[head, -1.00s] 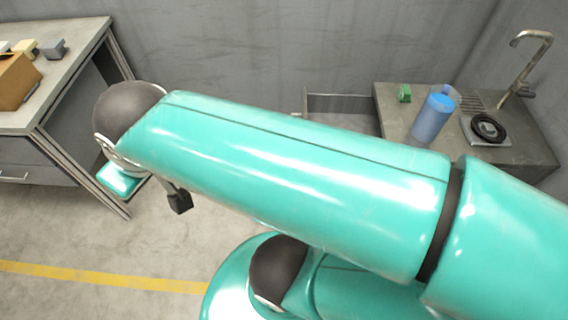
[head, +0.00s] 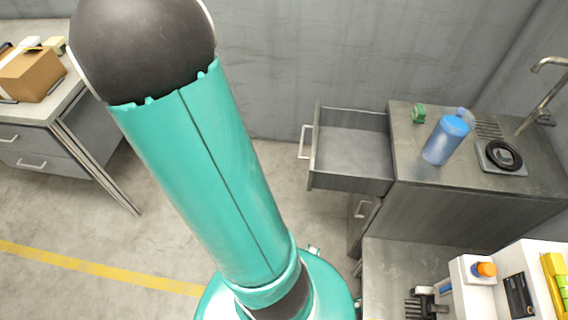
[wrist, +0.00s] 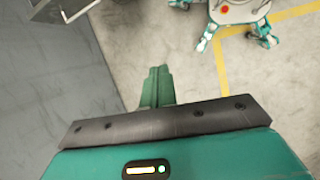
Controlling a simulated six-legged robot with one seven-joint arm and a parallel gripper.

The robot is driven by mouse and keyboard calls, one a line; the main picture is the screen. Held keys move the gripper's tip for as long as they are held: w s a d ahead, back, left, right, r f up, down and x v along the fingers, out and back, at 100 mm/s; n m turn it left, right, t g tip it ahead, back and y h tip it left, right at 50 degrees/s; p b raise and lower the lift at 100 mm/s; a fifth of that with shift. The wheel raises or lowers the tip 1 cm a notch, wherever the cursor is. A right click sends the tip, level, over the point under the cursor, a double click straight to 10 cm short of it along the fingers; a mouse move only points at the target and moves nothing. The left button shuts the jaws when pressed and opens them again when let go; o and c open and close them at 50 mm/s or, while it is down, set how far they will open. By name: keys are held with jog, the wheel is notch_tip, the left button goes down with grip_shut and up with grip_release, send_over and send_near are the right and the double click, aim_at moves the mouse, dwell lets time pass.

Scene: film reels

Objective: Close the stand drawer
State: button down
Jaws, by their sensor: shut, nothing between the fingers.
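The stand drawer (head: 348,158) is pulled out to the left of the grey stand (head: 450,190), its inside empty. Its pale handle (head: 304,142) is on the left front face. My gripper is out of the head view, where my teal arm rises left of the drawer with a clear gap. In the wrist view my gripper (wrist: 157,84) is shut and empty above the bare floor. A grey metal edge at the upper left of the wrist view (wrist: 66,10) may be the drawer or stand; I cannot tell which.
On the stand top are a blue bottle (head: 446,139), a green item (head: 419,113), a black ring-shaped item (head: 503,155) and a faucet (head: 543,95). A table (head: 55,105) with a cardboard box (head: 30,75) stands at left.

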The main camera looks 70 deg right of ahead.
aim_at(378, 186)
jog(key=s+d+f+g, duration=0.2)
jog(key=s+d+f, duration=0.4)
jog(key=s+f, duration=0.3)
jog(key=s+d+f+n+g, duration=0.1)
jog(key=s+d+f+g, duration=0.1)
jog(key=s+d+f, duration=0.5)
jog(key=shift+s+f+n+g+y, duration=0.35)
jog(key=shift+s+f, duration=1.4)
jog(key=shift+s, duration=0.9)
jog(key=shift+d, duration=0.1)
jog(key=s+d, duration=0.1)
jog(key=s, duration=0.7)
jog(key=s+d, duration=0.2)
jog(key=s, duration=0.6)
jog(key=s+d, duration=0.2)
jog(key=s, duration=0.6)
jog(key=shift+s+d, duration=0.2)
jog(key=shift+s, duration=0.4)
